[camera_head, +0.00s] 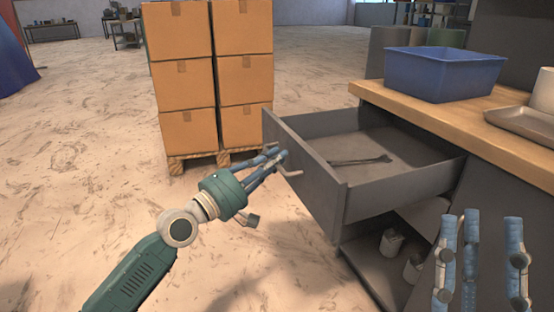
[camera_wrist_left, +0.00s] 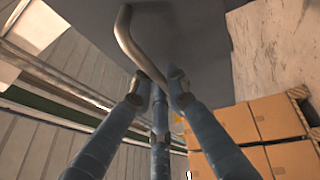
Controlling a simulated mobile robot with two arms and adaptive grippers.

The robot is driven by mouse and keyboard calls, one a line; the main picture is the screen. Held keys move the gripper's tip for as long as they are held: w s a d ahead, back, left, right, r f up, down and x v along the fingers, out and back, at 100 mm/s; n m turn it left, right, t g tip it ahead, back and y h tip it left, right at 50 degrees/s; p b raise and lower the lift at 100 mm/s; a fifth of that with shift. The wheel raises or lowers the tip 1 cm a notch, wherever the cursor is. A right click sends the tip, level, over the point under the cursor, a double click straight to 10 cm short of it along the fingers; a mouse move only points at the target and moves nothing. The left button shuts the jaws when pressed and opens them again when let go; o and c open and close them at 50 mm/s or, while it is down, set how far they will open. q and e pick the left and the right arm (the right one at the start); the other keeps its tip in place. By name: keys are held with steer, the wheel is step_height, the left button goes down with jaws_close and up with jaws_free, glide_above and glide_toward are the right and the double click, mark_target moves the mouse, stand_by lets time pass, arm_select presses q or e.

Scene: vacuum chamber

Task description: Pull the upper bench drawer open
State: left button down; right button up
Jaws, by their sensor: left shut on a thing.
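The upper bench drawer (camera_head: 320,196) is grey and stands pulled far out from the bench, its inside in view in the head view. A long dark tool (camera_head: 362,160) lies in it. My left gripper (camera_head: 280,158) is at the drawer's front face, shut on the drawer handle (camera_head: 292,173). In the left wrist view the curved metal handle (camera_wrist_left: 128,38) runs down between the fingertips of the left gripper (camera_wrist_left: 160,82). My right gripper (camera_head: 480,230) is at the lower right, its fingers spread and empty, apart from the drawer.
A blue bin (camera_head: 445,76) and a grey tray (camera_head: 525,122) stand on the wooden bench top (camera_head: 420,113). Stacked cardboard boxes (camera_head: 188,85) on a pallet (camera_head: 200,163) are behind the drawer. A lower shelf holds small containers (camera_head: 392,242). The floor at left is clear.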

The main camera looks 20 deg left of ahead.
arm_select(q)
steer(key=shift+f, duration=0.15)
steer(key=c, duration=1.7)
jaws_free()
steer(key=v, duration=1.2)
